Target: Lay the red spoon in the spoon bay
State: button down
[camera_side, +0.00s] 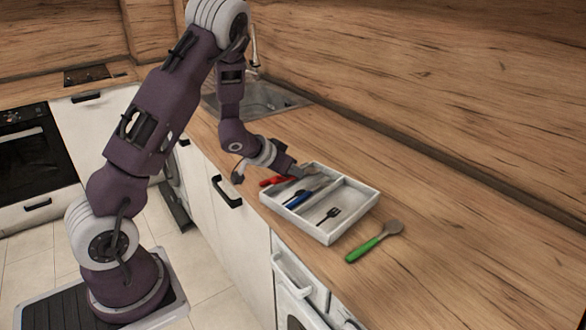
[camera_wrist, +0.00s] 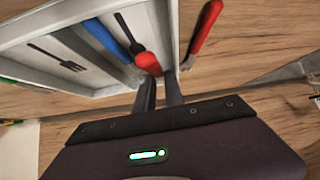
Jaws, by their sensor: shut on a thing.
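My gripper (camera_side: 298,173) is low over the far left end of the white cutlery tray (camera_side: 331,237). In the wrist view its two fingers (camera_wrist: 160,88) are close together, shut on the red spoon (camera_wrist: 149,64). The spoon is over the tray's end beside the blue-handled utensil; whether it touches the tray floor I cannot tell.
Another red-handled utensil (camera_wrist: 206,27) lies on the worktop just outside the tray wall. A green-handled utensil (camera_side: 368,248) with a grey head lies in front of the tray. A sink (camera_side: 262,97) is behind. The worktop to the right is clear.

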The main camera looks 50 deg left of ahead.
aim_at(279, 178)
jog(key=shift+f, duration=0.5)
jog(key=c, duration=1.3)
grip_release()
jog(key=shift+c, duration=0.2)
jog(key=shift+r, duration=0.1)
jog(key=v, duration=0.7)
